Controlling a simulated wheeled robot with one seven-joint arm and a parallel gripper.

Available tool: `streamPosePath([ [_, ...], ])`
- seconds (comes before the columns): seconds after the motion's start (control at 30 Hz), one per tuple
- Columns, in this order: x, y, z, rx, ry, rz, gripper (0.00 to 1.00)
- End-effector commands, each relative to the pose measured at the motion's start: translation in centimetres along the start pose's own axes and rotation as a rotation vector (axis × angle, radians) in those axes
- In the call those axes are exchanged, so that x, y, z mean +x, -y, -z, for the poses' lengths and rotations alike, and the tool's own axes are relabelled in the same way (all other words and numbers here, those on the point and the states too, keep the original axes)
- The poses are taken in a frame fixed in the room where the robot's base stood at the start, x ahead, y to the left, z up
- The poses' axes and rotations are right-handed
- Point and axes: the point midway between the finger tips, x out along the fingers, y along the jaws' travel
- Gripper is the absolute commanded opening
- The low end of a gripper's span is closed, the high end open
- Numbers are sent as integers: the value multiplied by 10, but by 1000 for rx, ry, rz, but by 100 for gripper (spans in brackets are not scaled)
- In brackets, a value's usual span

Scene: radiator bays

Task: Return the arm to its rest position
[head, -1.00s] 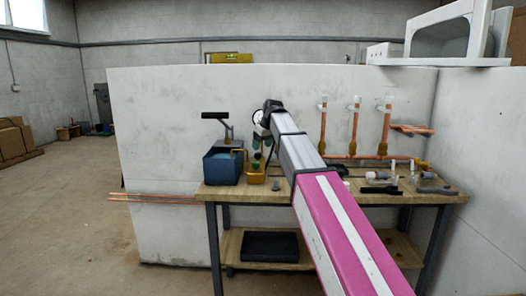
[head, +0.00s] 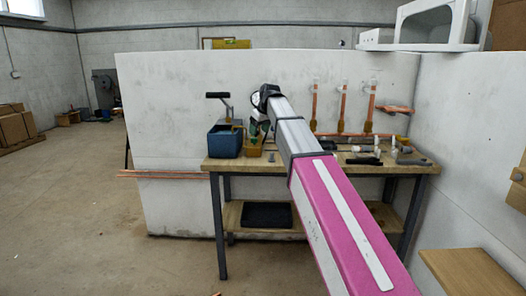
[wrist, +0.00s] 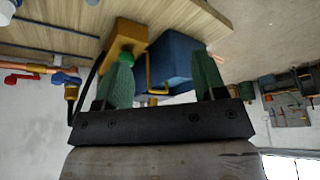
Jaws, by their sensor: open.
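My arm stretches forward from the lower right of the head view toward the workbench (head: 300,166). My gripper (head: 257,130) is at its far end, small and partly hidden by the wrist, in front of the blue bin and yellow box in the picture. In the wrist view my gripper (wrist: 161,62) shows two green fingers spread apart with nothing held between them. The blue bin (wrist: 170,62) and the yellow box (wrist: 124,36) appear beyond the fingers, and the view is tilted.
The blue bin (head: 225,142) stands at the bench's left end. Copper pipes (head: 343,105) rise at its back. Long copper pipes (head: 165,175) jut out left. A wooden surface (head: 465,272) lies at lower right. The floor (head: 90,220) at left is open.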

Motion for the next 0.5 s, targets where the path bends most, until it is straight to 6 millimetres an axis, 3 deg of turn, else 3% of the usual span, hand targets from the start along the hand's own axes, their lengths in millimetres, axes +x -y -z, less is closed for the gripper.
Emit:
streamPosePath([
  [0.27, 24, -4, -27, 42, 22, -5, 64],
  [0.5, 55, -8, -61, 97, 47, -12, 64],
])
